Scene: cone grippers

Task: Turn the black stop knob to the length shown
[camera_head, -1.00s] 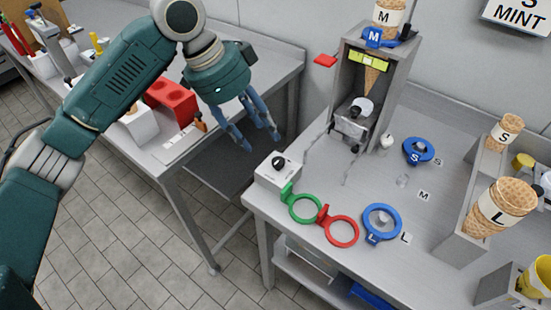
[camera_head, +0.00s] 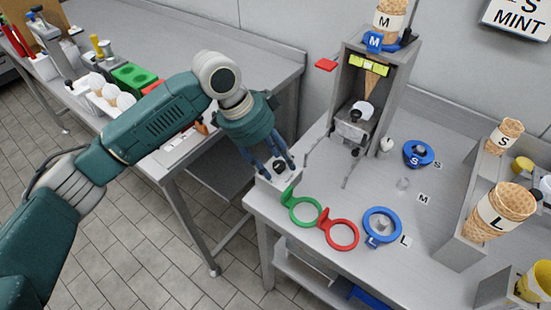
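The black stop knob (camera_head: 279,166) sits on top of a small white box at the near left corner of the right table. My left gripper (camera_head: 277,171) points down over the box with its blue fingers apart, around or just above the knob. I cannot tell whether the fingers touch it. A sign (camera_head: 517,14) at the top right reads S and MINT, cut off by the frame edge. My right gripper does not show.
A grey dispenser (camera_head: 343,95) with cones marked M stands behind. Green (camera_head: 303,209), red (camera_head: 342,234) and blue (camera_head: 382,223) rings lie at the table's front. A red lever (camera_head: 326,65) sticks out left of the dispenser. L cones (camera_head: 500,213) stand at right.

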